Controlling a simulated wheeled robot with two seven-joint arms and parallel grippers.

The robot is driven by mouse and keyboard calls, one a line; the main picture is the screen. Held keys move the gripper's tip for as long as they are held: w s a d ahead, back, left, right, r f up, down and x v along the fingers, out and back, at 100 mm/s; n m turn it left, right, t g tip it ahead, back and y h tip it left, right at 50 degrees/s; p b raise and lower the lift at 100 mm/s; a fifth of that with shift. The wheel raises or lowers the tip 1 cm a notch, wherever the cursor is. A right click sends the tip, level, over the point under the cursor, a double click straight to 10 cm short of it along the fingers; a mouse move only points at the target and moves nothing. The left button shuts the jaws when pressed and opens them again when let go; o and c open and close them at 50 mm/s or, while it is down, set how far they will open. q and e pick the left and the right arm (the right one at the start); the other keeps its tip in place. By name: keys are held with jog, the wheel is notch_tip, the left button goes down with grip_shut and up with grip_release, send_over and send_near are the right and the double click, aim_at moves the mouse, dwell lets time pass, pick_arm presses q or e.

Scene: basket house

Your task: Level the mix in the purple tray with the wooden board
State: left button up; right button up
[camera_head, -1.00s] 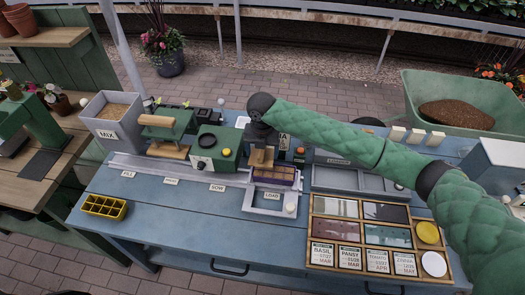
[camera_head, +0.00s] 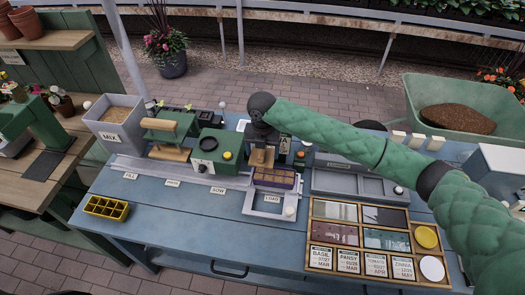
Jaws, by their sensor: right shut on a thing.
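The purple tray (camera_head: 275,181) sits in the grey frame labelled LOAD, with brown mix in its cells. My right gripper (camera_head: 263,148) reaches in from the right and is shut on the wooden board (camera_head: 262,158), which stands upright at the tray's far edge. Whether the board touches the mix cannot be told. The fingertips are largely hidden by the gripper's dark body. My left gripper is not in view.
A yellow tray (camera_head: 106,208) lies at the front left. A grey MIX bin (camera_head: 115,113) and green machines (camera_head: 209,156) stand along the back. A wooden seed box (camera_head: 361,262) is at the right. The front middle of the blue table (camera_head: 200,222) is clear.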

notch_tip(320, 180, up, 3)
jog(key=shift+f+p, duration=0.2)
jog(key=shift+p, duration=0.45)
jog(key=shift+r+p, duration=0.9)
jog(key=shift+r, duration=0.5)
